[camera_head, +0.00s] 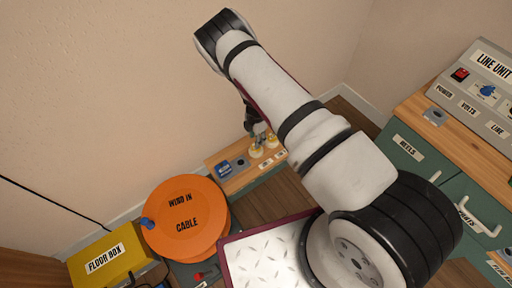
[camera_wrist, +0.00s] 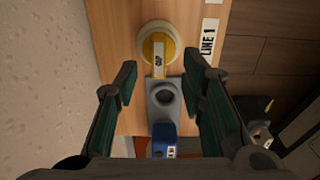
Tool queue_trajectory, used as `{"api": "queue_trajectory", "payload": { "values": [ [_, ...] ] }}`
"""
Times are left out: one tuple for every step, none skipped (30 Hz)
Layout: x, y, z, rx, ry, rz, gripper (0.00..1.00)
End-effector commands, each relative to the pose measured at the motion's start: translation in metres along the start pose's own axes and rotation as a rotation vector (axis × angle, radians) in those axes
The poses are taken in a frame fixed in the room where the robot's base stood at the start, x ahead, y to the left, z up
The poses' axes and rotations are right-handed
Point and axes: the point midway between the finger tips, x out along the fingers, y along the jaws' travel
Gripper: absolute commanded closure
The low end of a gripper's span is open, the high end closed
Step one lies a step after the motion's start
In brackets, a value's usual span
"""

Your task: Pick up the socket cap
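In the head view my gripper (camera_head: 257,127) hangs over two cream-yellow round pieces, the nearer being (camera_head: 256,152); contact cannot be told.
The pieces stand on a wooden board (camera_head: 238,183) against the wall. An orange cable reel (camera_head: 186,222) and a yellow floor box (camera_head: 111,258) are at lower left. A green cabinet (camera_head: 411,157) with a line unit (camera_head: 480,90) is at right.

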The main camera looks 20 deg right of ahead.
Motion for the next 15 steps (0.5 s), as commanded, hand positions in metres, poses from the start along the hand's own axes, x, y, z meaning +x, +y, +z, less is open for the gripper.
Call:
{"api": "queue_trajectory", "payload": {
  "values": [
    [0.006, 0.0, 0.0, 0.0, 0.0, -0.001, 0.63],
    [0.01, 0.0, 0.001, 0.0, 0.0, -0.001, 0.63],
    [0.015, 0.0, 0.001, 0.001, 0.0, 0.0, 0.63],
    [0.019, 0.001, 0.001, 0.002, 0.001, 0.0, 0.63],
    [0.023, 0.001, 0.001, 0.002, 0.001, 0.0, 0.63],
    [0.029, 0.001, 0.002, 0.002, 0.001, -0.001, 0.63],
    [0.033, 0.001, 0.002, 0.001, 0.001, -0.001, 0.63],
    [0.038, 0.001, 0.002, 0.001, 0.001, -0.001, 0.63],
    [0.043, 0.001, 0.002, 0.001, 0.001, -0.001, 0.63],
    [0.046, 0.001, 0.001, 0.001, 0.001, -0.001, 0.63],
    [0.048, 0.001, 0.001, 0.001, 0.001, -0.001, 0.63],
    [0.049, 0.001, 0.001, 0.001, 0.001, -0.001, 0.63],
    [0.049, 0.001, 0.001, 0.001, 0.001, 0.0, 0.63],
    [0.049, 0.001, 0.001, 0.001, 0.001, 0.0, 0.63],
    [0.049, 0.001, 0.001, 0.001, 0.0, 0.0, 0.63]
  ]
}}
